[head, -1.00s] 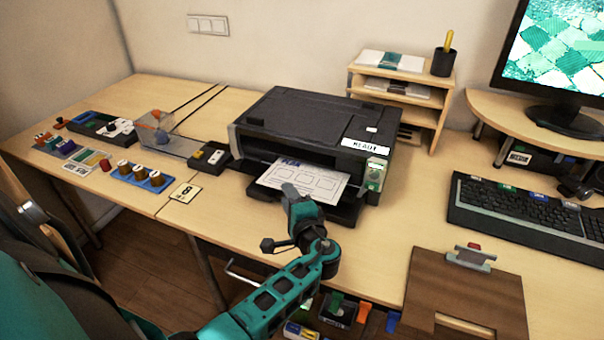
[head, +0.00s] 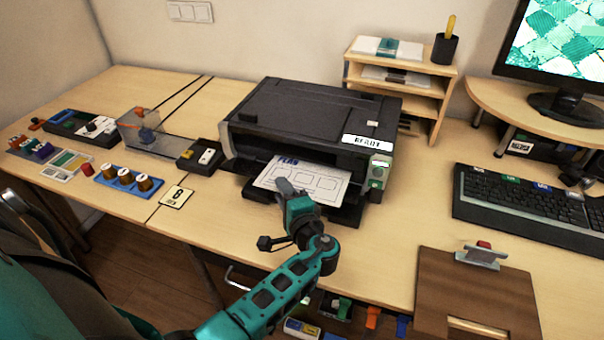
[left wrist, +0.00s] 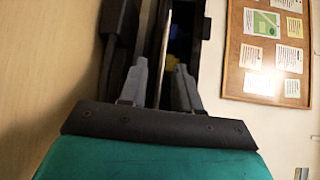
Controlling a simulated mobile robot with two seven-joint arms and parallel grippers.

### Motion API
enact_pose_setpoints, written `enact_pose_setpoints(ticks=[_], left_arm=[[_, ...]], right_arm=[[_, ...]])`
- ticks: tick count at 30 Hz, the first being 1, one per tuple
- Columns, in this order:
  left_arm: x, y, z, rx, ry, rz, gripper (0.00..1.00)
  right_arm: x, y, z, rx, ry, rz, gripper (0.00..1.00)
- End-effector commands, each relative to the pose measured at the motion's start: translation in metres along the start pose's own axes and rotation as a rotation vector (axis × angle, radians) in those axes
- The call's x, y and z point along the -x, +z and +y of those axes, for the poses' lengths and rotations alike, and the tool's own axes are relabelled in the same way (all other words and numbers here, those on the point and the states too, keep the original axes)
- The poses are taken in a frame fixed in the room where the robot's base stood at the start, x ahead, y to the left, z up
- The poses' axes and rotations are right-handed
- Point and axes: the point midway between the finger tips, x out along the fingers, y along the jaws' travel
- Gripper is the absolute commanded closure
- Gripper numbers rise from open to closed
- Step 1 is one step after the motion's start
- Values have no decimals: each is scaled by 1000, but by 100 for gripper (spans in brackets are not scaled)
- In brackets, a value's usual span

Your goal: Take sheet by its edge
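The sheet (head: 313,181), white with blue "PLAN" lettering and drawn boxes, lies flat in the output slot of the black printer (head: 300,118), its near part sticking out. My left gripper (head: 283,187) is at the sheet's near edge, its fingertips overlapping it in the head view. In the left wrist view my left gripper (left wrist: 161,68) has its two grey fingers apart. The sheet (left wrist: 164,45) shows there edge-on as a thin pale strip between them, with a gap towards the right finger. Whether the left finger touches it is unclear. My right gripper is not in view.
A number card (head: 176,197), a small black box with buttons (head: 201,156) and spools on a blue tray (head: 128,180) lie left. A clipboard (head: 478,295) and keyboard (head: 530,212) lie right. Bare desk surrounds the printer's front.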

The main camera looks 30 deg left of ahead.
Motion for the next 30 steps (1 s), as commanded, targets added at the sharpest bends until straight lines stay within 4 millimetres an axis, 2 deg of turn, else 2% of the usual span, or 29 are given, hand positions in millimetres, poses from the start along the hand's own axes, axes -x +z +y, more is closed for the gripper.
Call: enact_pose_setpoints(ticks=[5, 15, 30], left_arm=[[0, 0, 0, 0, 0, 0, 70], [0, 0, 0, 0, 0, 0, 100], [0, 0, 0, 0, 0, 0, 100]], right_arm=[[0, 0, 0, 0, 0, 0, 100], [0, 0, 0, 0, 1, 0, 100], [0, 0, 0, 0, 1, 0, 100]])
